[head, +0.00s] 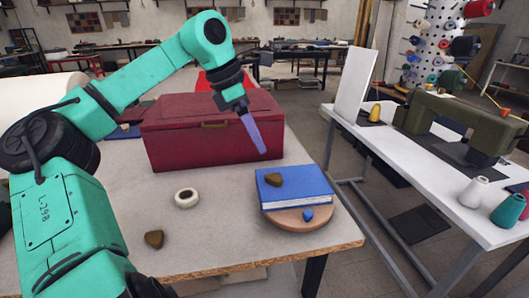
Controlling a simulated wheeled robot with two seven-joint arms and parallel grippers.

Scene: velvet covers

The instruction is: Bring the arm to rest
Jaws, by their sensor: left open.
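My left arm reaches in from the left, over the table. My left gripper (254,136) is open and hangs pointing down in front of the dark red box (190,145), above and behind the blue book. Its purple fingers are seen edge-on and hold nothing that I can see. My right gripper is not in view.
A blue book (300,190) lies on a round wooden board (285,218), with a brown stone (273,180) on top. A white ring (186,198) and another brown stone (154,239) lie nearby. A sewing machine (440,118) stands on the white table (400,150) at right.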

